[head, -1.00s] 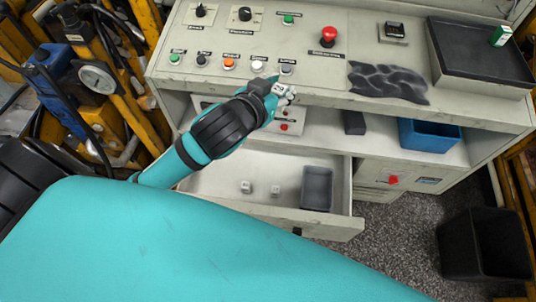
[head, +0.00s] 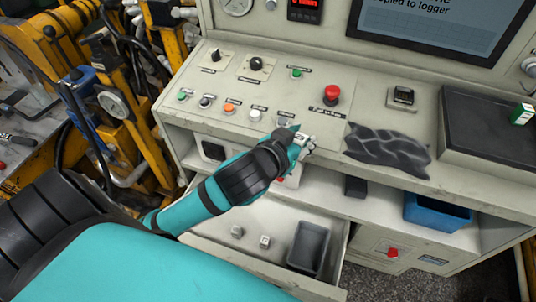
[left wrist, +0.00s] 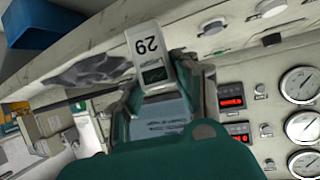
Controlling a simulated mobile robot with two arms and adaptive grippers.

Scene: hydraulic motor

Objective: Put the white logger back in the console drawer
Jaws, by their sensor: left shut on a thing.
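Two small pale blocks (head: 237,231) (head: 264,242) and a dark grey open bin (head: 309,246) are in the drawer. My right gripper is not in view.
A red mushroom button (head: 332,94), knobs and small buttons stand up from the console top. A crumpled dark cloth (head: 388,147) and a black tray (head: 490,125) lie at right. The shelf below holds a blue bin (head: 437,213) and a dark block (head: 355,186).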

